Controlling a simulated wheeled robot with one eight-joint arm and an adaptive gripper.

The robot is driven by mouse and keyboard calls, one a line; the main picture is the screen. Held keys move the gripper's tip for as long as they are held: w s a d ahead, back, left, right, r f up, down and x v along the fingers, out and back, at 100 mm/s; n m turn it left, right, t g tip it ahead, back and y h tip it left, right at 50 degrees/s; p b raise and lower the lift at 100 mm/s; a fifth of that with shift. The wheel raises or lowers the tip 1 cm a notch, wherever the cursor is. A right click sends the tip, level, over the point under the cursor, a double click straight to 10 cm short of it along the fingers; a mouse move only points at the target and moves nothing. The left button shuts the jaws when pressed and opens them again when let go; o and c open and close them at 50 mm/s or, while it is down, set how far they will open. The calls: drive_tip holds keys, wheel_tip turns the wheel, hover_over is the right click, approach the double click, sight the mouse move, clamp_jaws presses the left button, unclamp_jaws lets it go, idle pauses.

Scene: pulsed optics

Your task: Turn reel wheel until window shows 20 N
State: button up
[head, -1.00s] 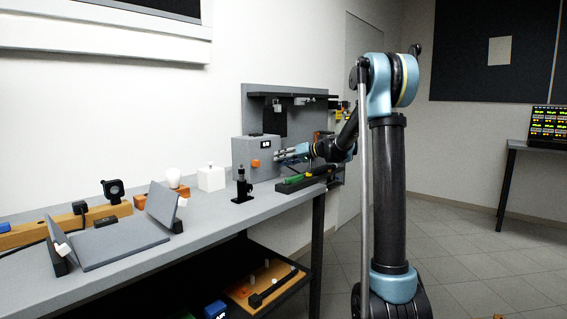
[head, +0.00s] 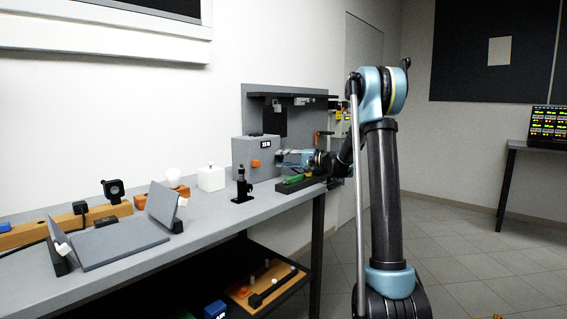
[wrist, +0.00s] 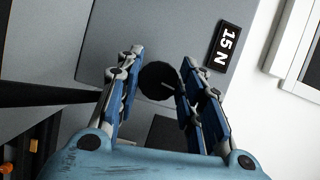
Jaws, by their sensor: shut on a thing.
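The reel wheel (wrist: 158,80) is a dark round knob on the face of a grey box (head: 242,158). In the wrist view my gripper (wrist: 159,62) has its blue fingers on either side of the wheel, shut on it. The window (wrist: 228,46) is a black plate beside the wheel that reads 15 N in white. It also shows in the head view (head: 266,141), where the text is too small to read. In the head view my gripper (head: 284,158) reaches the box from the right and hides the wheel.
A black rail with a green part (head: 294,179) lies on the bench below my wrist. A black post (head: 242,187) and a white block (head: 211,178) stand to the left.

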drive_tip(key=shift+w+d+f+m, duration=0.1)
drive_tip(key=shift+d+m, duration=0.05)
drive_tip(key=shift+m, duration=0.35)
drive_tip(key=o, duration=1.1)
drive_tip(key=shift+c, duration=0.2)
